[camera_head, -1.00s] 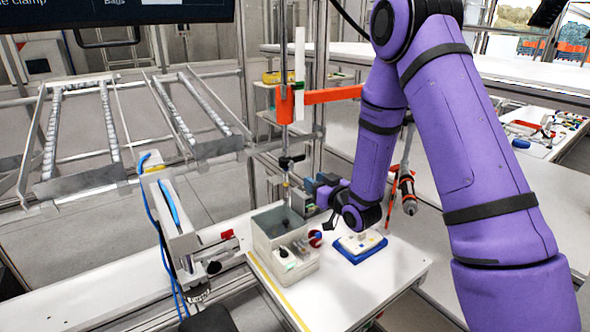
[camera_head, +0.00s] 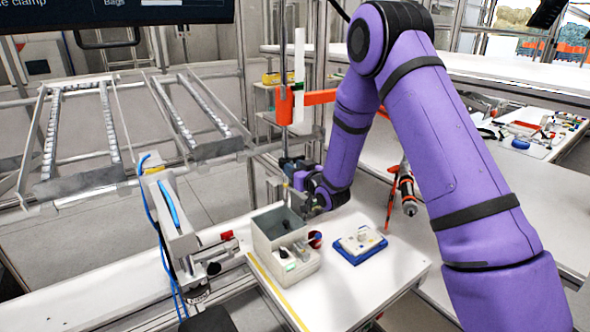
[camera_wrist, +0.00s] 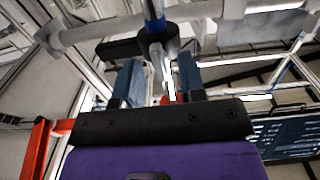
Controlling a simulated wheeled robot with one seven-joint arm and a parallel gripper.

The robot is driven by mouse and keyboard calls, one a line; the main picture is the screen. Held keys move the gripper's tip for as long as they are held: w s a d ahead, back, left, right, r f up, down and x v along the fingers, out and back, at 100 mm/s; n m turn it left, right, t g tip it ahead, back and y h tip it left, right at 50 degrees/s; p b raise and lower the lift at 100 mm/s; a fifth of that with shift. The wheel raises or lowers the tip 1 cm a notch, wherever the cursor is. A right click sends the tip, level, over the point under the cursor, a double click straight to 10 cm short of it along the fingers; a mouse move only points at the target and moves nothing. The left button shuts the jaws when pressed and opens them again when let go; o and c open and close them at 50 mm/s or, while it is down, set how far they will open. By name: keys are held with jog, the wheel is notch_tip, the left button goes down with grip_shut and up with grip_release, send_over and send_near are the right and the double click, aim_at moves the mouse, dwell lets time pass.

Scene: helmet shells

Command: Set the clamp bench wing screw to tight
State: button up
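The black wing screw (camera_wrist: 156,44), a round hub with a bar reaching left, sits on a metal rod in the wrist view. I take it to be the clamp bench's wing screw. My gripper (camera_wrist: 159,62) is open, with its two blue-grey fingers apart and the hub just beyond and between their tips. I cannot tell whether they touch it. The orange clamp arm (camera_head: 325,96) is higher on the rod.
Below my gripper are a grey bin (camera_head: 262,239) with small parts and a blue-edged tray (camera_head: 360,245) on the white table (camera_head: 345,290). Roller racks (camera_head: 110,130) stand at the left.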

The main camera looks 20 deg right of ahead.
jog(key=shift+c, duration=0.2)
grip_shut()
jog(key=shift+n, duration=0.3)
jog(key=n, duration=1.7)
jog(key=shift+s+a+f, duration=0.1)
jog(key=shift+a+f, duration=0.1)
jog(key=shift+f, duration=0.05)
jog(key=shift+n, duration=0.3)
